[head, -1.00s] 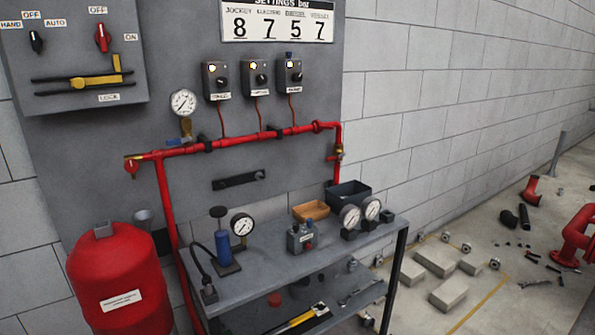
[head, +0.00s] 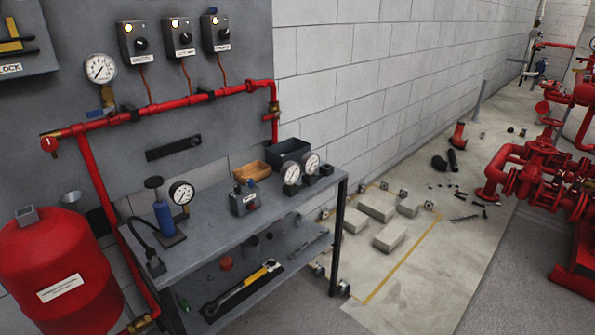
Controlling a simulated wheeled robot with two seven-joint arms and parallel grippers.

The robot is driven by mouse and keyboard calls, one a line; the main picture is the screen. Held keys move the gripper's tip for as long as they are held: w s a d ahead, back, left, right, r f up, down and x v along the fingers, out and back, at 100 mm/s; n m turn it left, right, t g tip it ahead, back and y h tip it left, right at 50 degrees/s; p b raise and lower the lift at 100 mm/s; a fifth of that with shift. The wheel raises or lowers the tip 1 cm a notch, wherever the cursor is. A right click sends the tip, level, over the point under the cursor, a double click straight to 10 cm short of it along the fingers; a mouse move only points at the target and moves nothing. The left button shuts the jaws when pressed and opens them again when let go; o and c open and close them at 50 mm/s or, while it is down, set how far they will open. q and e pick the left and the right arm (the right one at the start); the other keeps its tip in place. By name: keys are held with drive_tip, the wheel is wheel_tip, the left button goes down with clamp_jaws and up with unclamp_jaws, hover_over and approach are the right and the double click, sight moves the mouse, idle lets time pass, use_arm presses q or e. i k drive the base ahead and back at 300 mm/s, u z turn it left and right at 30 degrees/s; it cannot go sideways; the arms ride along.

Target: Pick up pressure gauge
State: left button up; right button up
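Several pressure gauges show in the head view. One white-faced gauge (head: 100,68) is mounted on the grey panel above the red pipe. A dark-faced-rim gauge (head: 181,193) stands at the left of the workbench, beside a blue hand pump (head: 163,215). Two more gauges, a left one (head: 291,174) and a right one (head: 312,163), stand side by side at the bench's right end. Which of them the task means cannot be told. Neither of my grippers is in view.
The grey workbench (head: 215,235) also holds a small grey box (head: 243,199), an orange tray (head: 250,171) and a dark bin (head: 290,151). A red tank (head: 62,265) stands left. Concrete blocks (head: 390,237) lie on the floor right. Red pipework (head: 535,165) stands farther right.

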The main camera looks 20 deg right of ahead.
sight(100, 69)
drive_tip(key=z, duration=1.2)
drive_tip(key=i, duration=0.9)
drive_tip(key=u, duration=0.35)
